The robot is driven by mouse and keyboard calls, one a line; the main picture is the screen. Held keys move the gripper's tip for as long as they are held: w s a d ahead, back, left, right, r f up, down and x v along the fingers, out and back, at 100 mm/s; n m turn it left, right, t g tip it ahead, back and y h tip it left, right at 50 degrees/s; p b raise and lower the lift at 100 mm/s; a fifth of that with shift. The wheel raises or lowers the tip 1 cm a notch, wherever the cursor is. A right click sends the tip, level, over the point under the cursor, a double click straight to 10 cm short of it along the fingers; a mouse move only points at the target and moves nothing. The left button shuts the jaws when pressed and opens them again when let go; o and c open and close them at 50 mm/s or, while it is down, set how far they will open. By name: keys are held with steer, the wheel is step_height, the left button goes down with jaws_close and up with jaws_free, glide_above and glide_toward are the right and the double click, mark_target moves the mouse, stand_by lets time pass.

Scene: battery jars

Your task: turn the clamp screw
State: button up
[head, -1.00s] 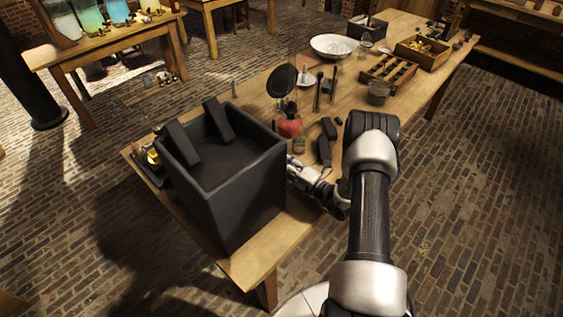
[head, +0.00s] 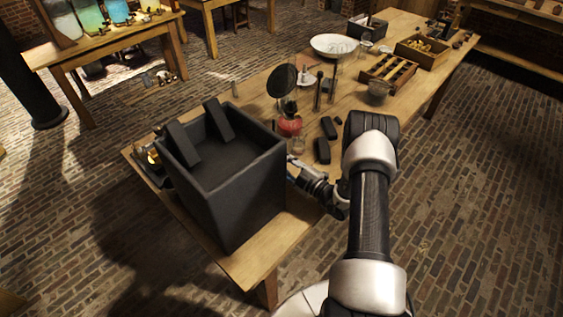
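A large black square jar (head: 225,195) stands at the near end of the wooden table, with two dark plates (head: 182,144) sticking up from its open top. I cannot make out a clamp screw in this view. My gripper (head: 293,168) is low beside the jar's right side, just above the table. Its fingertips are partly hidden by the jar's right edge, so I cannot tell whether they are open or shut, or touching anything.
Right of the jar stand a red-based item (head: 289,125), a round dark disc (head: 282,81) and dark blocks (head: 322,150). Farther back are a white bowl (head: 333,46), a glass (head: 378,93) and wooden trays (head: 388,73). Brass parts (head: 152,157) lie left of the jar.

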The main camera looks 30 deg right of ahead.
steer(key=shift+m, duration=0.3)
steer(key=o, duration=1.1)
steer(key=v, duration=1.2)
